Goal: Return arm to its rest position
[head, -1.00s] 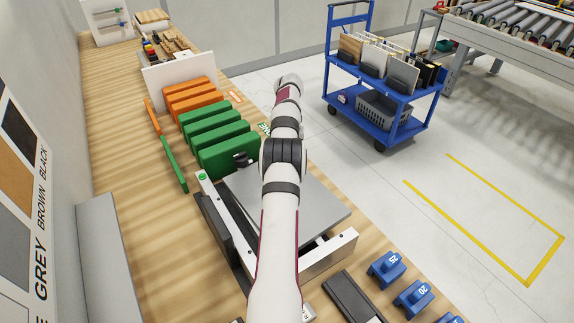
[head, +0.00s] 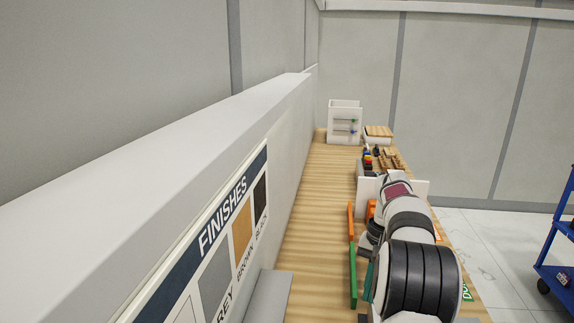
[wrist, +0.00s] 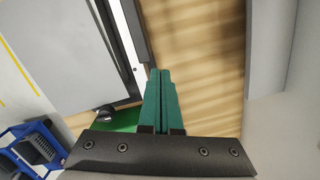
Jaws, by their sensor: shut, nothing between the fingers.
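My arm is raised over the right side of the wooden bench (head: 315,215) in the head view, its thick dark-banded joint close to the camera. In the wrist view my gripper (wrist: 161,72) has its two teal fingers pressed together with nothing between them. The fingers point over the bench, apart from the grey panel (wrist: 80,45) and its dark-edged fixture at upper left. In the head view the fingers cannot be made out clearly behind or beside the arm.
A finishes board (head: 228,240) hangs on the left wall. An orange strip (head: 350,222) and a green strip (head: 353,275) stand by my arm. A white rack (head: 345,125) is at the far end. The blue cart (head: 558,250) stands on the floor at right.

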